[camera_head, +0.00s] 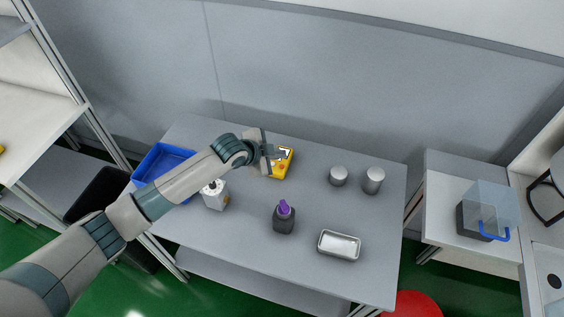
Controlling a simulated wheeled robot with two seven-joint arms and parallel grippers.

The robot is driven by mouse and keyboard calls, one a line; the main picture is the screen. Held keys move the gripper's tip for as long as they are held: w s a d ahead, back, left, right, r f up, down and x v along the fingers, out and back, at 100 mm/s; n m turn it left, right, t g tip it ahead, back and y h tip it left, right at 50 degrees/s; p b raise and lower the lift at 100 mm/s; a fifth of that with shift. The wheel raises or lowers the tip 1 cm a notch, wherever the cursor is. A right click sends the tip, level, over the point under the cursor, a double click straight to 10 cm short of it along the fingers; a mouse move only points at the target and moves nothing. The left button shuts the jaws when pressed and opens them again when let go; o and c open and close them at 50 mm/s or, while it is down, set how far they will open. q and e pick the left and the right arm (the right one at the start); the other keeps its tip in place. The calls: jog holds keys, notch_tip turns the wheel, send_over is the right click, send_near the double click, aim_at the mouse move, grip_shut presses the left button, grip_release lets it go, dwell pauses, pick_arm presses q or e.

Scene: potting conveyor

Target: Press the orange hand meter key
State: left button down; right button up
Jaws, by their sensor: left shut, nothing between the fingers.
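The yellow hand meter (283,170) lies on the grey table near its back edge. A small orange patch shows on its face, but the key itself is too small to make out clearly. My left gripper (272,163) is shut and empty, over the left part of the meter, and hides some of it. I cannot tell whether the fingertips touch the meter. My right gripper is not in view.
A dark bottle with a purple top (284,216), a metal tray (339,245) and two metal cans (373,180) stand elsewhere on the table (240,235).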

aim_at(279, 170)
pick_arm(q)
jog(key=shift+r+p, duration=1.1)
jog(key=shift+r, duration=0.55)
jog(key=shift+f, duration=0.1)
